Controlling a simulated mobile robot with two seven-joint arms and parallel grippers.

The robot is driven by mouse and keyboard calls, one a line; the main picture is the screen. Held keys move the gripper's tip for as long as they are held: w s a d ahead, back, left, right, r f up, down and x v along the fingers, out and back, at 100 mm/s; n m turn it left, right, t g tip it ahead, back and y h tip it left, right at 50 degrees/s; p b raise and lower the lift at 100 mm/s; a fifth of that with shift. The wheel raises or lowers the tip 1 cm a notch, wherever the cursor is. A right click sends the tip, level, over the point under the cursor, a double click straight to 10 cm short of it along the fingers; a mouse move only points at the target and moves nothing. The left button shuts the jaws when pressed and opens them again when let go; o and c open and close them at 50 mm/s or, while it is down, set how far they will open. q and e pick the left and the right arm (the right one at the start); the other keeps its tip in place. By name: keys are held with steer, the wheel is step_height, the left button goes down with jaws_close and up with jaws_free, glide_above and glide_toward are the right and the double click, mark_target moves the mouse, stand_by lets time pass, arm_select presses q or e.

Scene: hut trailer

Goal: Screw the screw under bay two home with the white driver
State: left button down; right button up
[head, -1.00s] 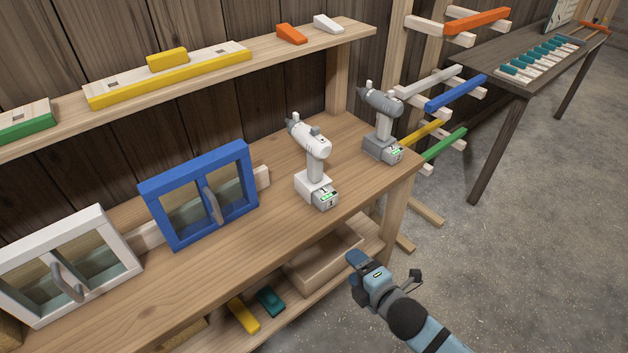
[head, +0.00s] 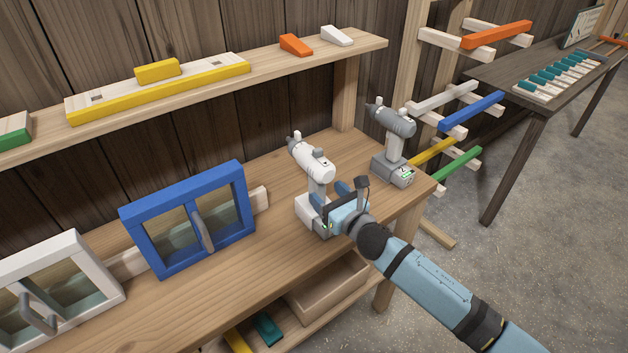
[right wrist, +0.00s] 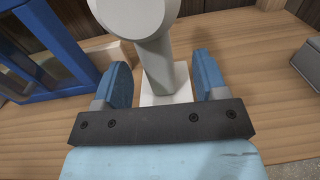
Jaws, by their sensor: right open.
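The white driver (head: 313,160) stands upright on its battery foot on the workbench, its nose pointing to the back left. My right gripper (head: 331,194) is open at the driver's handle. In the right wrist view, the white driver (right wrist: 158,62) rises between the two blue fingers of the right gripper (right wrist: 164,80), with a gap on both sides. The gripper hides part of the driver's foot in the head view. I cannot make out a screw or a marked bay two in these views. My left gripper is not in view.
A grey driver (head: 392,130) stands to the right of the white one. A blue-framed cabinet (head: 160,215) and a white-framed one (head: 95,245) stand to the left. A shelf (head: 290,60) with coloured blocks runs above. The bench front (head: 270,235) is clear.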

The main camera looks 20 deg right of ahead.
mark_target(314, 182)
steer(key=x, duration=0.3)
steer(key=p+x, duration=0.1)
steer(key=x, duration=0.1)
steer(key=shift+w+a+f, duration=0.1)
steer(key=shift+w+a, duration=0.2)
steer(key=shift+a, duration=0.05)
jaws_close()
